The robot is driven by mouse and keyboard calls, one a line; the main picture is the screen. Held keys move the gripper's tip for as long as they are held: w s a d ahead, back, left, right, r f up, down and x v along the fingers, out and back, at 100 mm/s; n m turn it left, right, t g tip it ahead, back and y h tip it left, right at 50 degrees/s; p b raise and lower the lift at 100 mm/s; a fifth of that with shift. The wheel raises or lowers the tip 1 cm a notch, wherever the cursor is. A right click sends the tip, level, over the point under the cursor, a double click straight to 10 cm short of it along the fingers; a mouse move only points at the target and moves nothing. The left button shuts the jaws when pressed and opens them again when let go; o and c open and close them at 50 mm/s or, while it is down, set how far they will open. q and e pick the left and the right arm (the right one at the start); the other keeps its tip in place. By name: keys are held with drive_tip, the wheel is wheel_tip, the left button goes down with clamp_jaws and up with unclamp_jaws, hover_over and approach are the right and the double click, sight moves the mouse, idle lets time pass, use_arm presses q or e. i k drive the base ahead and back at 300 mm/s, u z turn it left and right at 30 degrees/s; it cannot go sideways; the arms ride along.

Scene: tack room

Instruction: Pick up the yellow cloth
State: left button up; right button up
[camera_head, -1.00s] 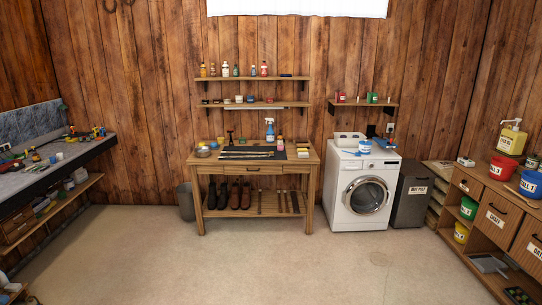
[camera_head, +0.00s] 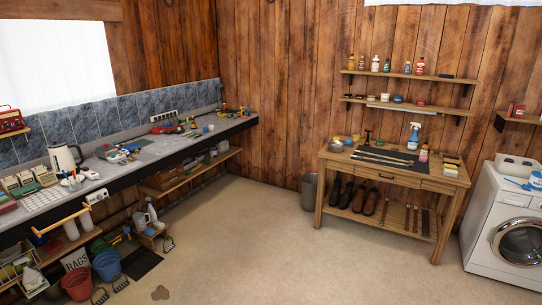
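I cannot pick out a yellow cloth for certain. A small yellow item (camera_head: 356,138) lies at the back left of the wooden workbench (camera_head: 395,172); it is too small to tell if it is cloth. A pale yellow and white stack (camera_head: 452,163) lies at the bench's right end, also too small to name. A container labelled RAGS (camera_head: 76,259) stands at the lower left, its contents unclear. Neither of my grippers is in view.
A long grey counter (camera_head: 150,150) runs along the left wall. Red (camera_head: 78,283) and blue (camera_head: 107,266) buckets stand beneath it. A washing machine (camera_head: 507,225) stands at the right. The middle floor (camera_head: 270,245) is clear.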

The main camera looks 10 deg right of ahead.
sight(447, 166)
drive_tip(key=z, duration=0.95)
drive_tip(key=i, duration=1.85)
drive_tip(key=z, duration=0.7)
drive_tip(key=i, duration=1.95)
drive_tip(key=u, duration=0.6)
drive_tip(key=i, duration=2.05)
drive_tip(key=z, duration=1.5)
